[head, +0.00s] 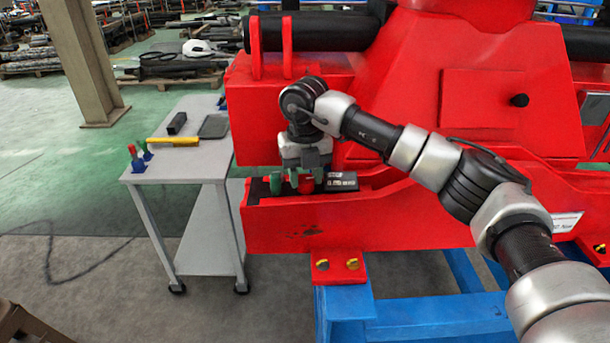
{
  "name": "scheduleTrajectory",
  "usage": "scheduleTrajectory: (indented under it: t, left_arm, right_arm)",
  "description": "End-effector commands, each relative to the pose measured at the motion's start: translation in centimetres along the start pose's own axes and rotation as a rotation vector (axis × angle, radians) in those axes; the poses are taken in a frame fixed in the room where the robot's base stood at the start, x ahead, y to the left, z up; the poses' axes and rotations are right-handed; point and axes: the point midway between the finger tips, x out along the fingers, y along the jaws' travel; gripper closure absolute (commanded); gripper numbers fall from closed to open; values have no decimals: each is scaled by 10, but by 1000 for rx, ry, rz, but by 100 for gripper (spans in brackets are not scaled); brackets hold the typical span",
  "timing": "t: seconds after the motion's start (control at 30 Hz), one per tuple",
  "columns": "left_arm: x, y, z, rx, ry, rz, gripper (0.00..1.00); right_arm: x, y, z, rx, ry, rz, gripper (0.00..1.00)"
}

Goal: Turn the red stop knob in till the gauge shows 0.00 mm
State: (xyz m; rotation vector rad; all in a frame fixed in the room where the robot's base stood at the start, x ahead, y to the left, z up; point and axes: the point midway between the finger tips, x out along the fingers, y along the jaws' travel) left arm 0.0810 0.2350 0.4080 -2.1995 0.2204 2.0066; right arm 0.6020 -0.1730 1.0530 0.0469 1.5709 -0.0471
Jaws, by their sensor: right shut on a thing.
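The red stop knob (306,184) sits in the dark slot of the red crane frame, near the picture's middle. My right gripper (305,180) points down from above and is shut on the knob, with a green finger on each side of it. The fingers hide part of the knob. The black gauge (341,181) with a light display lies just right of the fingers. Its digits are too small to read surely. My left gripper is not in view.
A grey trolley (190,170) on the left carries a yellow tool (172,141), a black block (177,123), a dark tray (214,126) and small coloured items. Red crane walls rise behind and before the slot. A blue stand (415,318) is below. Green floor on the left is open.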

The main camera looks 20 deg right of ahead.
Motion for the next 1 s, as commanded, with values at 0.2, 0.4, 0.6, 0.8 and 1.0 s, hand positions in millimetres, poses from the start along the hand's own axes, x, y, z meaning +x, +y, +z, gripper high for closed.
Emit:
scheduleTrajectory:
  t: [0.2,0.4,0.6,0.8,1.0]
  left_arm:
    - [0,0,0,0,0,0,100]
    - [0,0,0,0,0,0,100]
    - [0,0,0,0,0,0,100]
    - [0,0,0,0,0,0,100]
    - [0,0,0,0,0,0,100]
  right_arm:
    - [-2,-1,1,43,-3,1,84]
    - [-2,-1,1,49,-3,1,84]
    - [-2,-1,1,48,-4,1,84]
    - [-2,-1,0,47,-2,1,35]
    - [0,-1,0,48,0,-1,35]
